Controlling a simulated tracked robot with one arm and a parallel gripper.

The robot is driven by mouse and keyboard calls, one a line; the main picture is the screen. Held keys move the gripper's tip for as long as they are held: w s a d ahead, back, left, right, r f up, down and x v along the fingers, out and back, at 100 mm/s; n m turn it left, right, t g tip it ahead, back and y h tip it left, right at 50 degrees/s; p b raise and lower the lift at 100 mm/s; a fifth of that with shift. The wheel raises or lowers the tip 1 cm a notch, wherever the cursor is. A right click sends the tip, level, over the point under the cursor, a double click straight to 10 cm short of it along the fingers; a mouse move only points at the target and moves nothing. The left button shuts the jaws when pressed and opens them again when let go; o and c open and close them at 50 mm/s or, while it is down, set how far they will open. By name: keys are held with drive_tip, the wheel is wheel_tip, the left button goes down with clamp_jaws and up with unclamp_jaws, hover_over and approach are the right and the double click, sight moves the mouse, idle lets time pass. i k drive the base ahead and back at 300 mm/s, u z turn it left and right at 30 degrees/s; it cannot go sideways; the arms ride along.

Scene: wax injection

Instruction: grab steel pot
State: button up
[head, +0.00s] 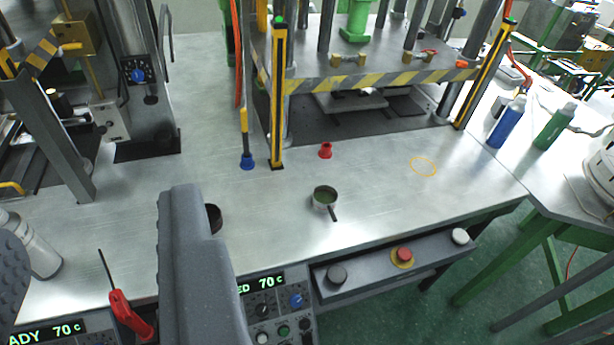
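A small steel pot (325,197) with a short dark handle stands upright on the metal bench top, in front of the press. Its handle points toward the bench's front edge. My gripper (98,220) shows as two grey textured fingers, one at the left edge and one left of centre. They are wide apart, with nothing held between them. The pot is to the right of the right finger, apart from it. A dark round vessel (214,218) is partly hidden behind that finger; I cannot tell what it is.
A red cup-like piece (325,150) and a blue-based tool (247,160) stand behind the pot. The press (375,78) has yellow-black posts. A control box (390,262) with knobs is at the bench front. Blue (507,122) and green (554,127) bottles stand right. Bench right of the pot is clear.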

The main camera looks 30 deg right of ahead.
sight(324, 198)
drive_tip(key=i, duration=1.3)
drive_tip(key=u, duration=0.1)
